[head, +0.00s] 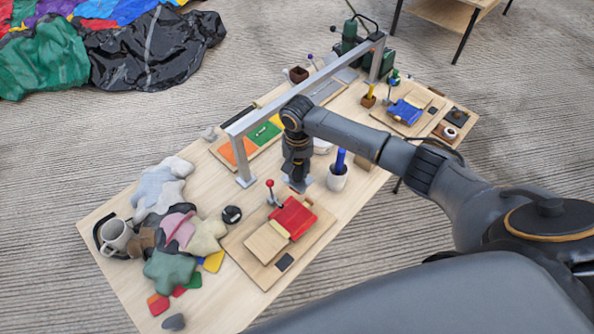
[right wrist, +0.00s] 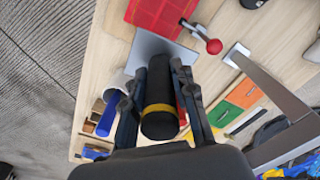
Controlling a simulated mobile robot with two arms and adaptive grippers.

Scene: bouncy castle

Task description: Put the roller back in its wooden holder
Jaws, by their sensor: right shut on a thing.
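My left gripper is out of view.
The gantry (head: 262,116) spans the table close to my arm. A white cup (head: 337,181) with a blue roll stands just right of the gripper. A red-padded board with a red-knobbed lever (head: 269,184) lies in front. Star-shaped cloth pieces (head: 160,186) and a mug (head: 116,236) crowd the left end.

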